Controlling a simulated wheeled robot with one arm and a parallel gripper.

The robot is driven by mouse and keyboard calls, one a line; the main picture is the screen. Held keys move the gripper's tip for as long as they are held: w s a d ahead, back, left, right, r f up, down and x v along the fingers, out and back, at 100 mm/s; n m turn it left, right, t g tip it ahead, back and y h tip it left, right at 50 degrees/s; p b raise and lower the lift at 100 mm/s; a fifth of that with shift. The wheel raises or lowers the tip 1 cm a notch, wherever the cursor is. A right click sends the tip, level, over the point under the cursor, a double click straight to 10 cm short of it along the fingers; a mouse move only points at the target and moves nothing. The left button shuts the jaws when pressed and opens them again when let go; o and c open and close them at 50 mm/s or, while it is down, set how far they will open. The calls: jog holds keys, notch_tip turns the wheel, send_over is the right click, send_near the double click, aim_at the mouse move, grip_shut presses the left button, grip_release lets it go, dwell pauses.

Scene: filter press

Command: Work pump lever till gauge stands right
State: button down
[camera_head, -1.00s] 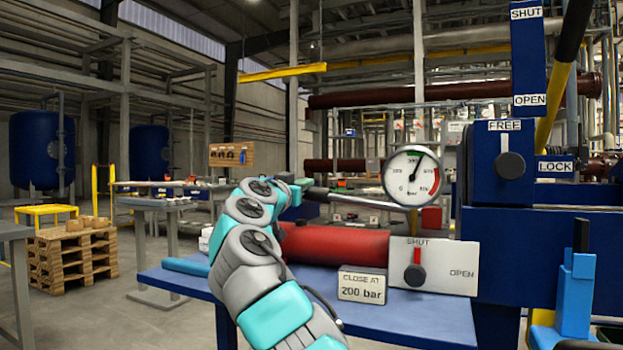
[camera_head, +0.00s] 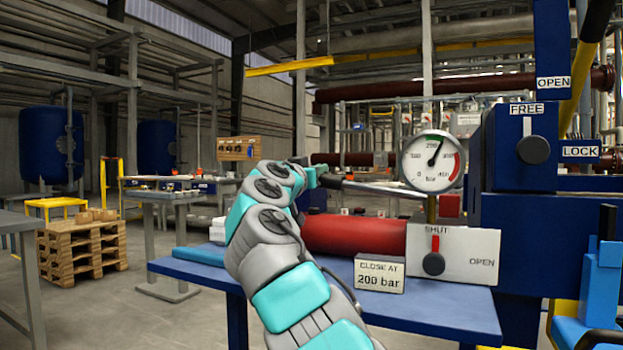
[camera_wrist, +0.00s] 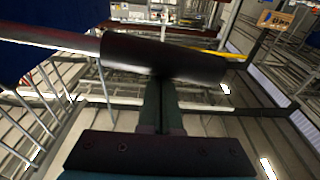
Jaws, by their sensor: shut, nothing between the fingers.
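The pump lever, a thin metal rod (camera_head: 385,188), reaches left from the pump, close to level. Its dark grip (camera_wrist: 165,60) crosses the wrist view. My gripper (camera_head: 312,178) is at the lever's left end; the wrist view shows its fingers (camera_wrist: 160,105) together, against or just beside the grip; contact is unclear. The pump has a red cylinder (camera_head: 345,235). The round gauge (camera_head: 432,162) has its needle up and slightly right, by the right end of the green band near 200. A card (camera_head: 379,275) reads "CLOSE AT 200 bar". The valve knob (camera_head: 433,264) points up at SHUT.
The pump stands on a blue table (camera_head: 440,315). The FREE/LOCK knob (camera_head: 533,150) on the blue press points up at FREE. A light-blue upright part (camera_head: 602,275) stands at right. A pallet stack (camera_head: 85,245) is far left.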

jog(key=shift+s+a+r+b, duration=0.15)
jog(key=shift+s+r+b, duration=0.15)
jog(key=shift+b, duration=0.2)
jog(key=r+b+v, duration=0.1)
jog(key=b+v, duration=0.1)
jog(key=v, duration=0.7)
jog(key=shift+s+f+b, duration=0.15)
jog(key=shift+s+b, duration=0.1)
jog(key=shift+b, duration=0.15)
dwell(0.6)
